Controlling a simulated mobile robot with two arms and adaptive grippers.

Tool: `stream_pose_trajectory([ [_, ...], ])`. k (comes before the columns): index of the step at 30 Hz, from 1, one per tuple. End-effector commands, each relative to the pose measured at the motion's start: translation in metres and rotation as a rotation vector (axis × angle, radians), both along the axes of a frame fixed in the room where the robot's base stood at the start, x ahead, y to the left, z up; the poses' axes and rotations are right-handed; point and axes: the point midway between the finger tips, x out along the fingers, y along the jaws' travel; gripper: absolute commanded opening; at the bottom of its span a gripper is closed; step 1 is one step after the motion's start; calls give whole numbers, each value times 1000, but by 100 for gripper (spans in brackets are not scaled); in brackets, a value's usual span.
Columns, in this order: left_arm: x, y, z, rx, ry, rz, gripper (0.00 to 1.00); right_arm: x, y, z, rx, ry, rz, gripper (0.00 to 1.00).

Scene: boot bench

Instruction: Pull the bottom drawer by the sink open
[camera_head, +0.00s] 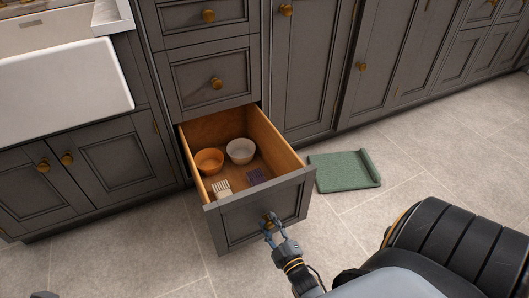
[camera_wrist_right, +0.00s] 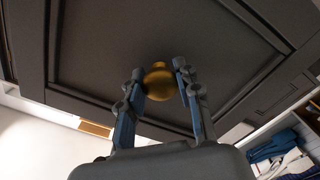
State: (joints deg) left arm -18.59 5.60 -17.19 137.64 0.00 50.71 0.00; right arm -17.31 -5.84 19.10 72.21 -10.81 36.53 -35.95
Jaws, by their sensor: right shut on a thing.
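The bottom drawer (camera_head: 262,206) beside the sink (camera_head: 62,80) stands pulled well out of the dark grey cabinet, its wooden inside showing. Inside it are an orange bowl (camera_head: 209,161), a white bowl (camera_head: 240,151), a small white ribbed item (camera_head: 222,189) and a small purple item (camera_head: 255,176). My right gripper (camera_head: 270,223) is at the drawer front, shut on its brass knob. In the right wrist view the knob (camera_wrist_right: 158,82) sits between the two fingers. My left gripper cannot be made out; only a small dark shape shows at the bottom left edge of the head view.
A green folded mat (camera_head: 344,171) lies on the tiled floor to the right of the drawer. Closed drawers with brass knobs are above, and closed cupboard doors (camera_head: 305,70) stand on both sides. The floor left of the drawer is clear.

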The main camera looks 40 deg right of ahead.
Motion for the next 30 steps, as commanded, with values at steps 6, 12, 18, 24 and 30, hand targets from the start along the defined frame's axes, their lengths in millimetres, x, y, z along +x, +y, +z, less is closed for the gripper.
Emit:
stream_pose_trajectory([
  [6, -1, 0, -1, -1, 10, 0, 0, -8, 3, 0, 1, 0, 1, 0],
  [12, -1, 0, -2, -1, 10, -1, 0, -9, 3, -1, 0, 0, 1, 0],
  [18, -1, 0, -2, -1, 10, -1, 0, -8, 3, 0, 0, 0, 1, 47],
  [24, -1, 0, -2, -1, 10, -1, 0, -8, 2, 0, 0, -1, 1, 57],
  [30, -1, 1, -1, -1, 10, 1, 0, -8, 2, 1, 0, -1, 1, 57],
])
